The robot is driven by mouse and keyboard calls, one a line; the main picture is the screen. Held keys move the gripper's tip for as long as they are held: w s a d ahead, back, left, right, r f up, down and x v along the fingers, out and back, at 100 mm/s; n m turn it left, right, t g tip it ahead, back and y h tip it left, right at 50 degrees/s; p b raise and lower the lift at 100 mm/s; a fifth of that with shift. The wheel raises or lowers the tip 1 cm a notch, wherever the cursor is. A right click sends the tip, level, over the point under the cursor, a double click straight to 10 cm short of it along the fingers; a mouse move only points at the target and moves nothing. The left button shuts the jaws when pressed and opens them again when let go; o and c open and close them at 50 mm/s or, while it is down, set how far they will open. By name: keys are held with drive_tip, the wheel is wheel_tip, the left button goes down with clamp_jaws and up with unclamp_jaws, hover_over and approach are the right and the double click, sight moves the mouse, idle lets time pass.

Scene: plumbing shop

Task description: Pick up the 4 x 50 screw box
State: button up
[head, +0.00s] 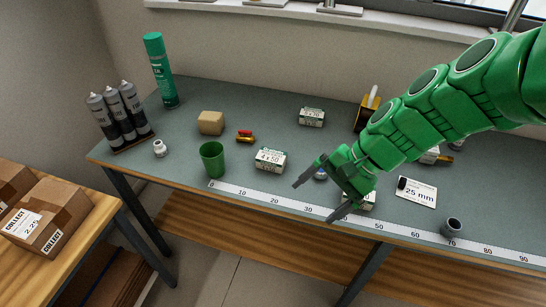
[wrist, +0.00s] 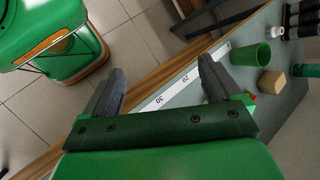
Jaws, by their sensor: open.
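The 4 x 50 screw box (head: 270,160), white and green with a printed label, stands on the grey-green bench in the head view, right of the green cup (head: 212,160). My gripper (head: 313,203) is open and empty, to the right of the box and nearer the bench's front edge, apart from it. In the wrist view the two fingers of my gripper (wrist: 162,70) are spread over the front edge and ruler strip. I cannot make out the box there; the right finger may hide it.
A similar box (head: 312,117) stands farther back; another is partly hidden behind my gripper. A red and yellow item (head: 245,136) and tan block (head: 211,122) lie behind the cup. The ruler strip (head: 270,198) runs along the front.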

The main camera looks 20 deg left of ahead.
drive_tip(key=w+a+f+m+y, duration=0.1)
drive_tip(key=w+a+m+y, duration=0.2)
drive_tip(key=w+a, duration=0.25)
drive_tip(key=m+t+y, duration=0.3)
drive_tip(key=m+y, duration=0.1)
drive_tip(key=m, duration=0.8)
approach(274, 156)
drive_tip(key=x, duration=0.3)
drive_tip(key=shift+w+a, duration=0.1)
drive_tip(key=shift+a, duration=0.1)
drive_tip(key=shift+x, duration=3.85)
drive_tip(key=shift+f, duration=0.15)
drive_tip(key=shift+c, duration=0.3)
drive_tip(key=c, duration=1.3)
drive_tip(key=shift+o, duration=0.2)
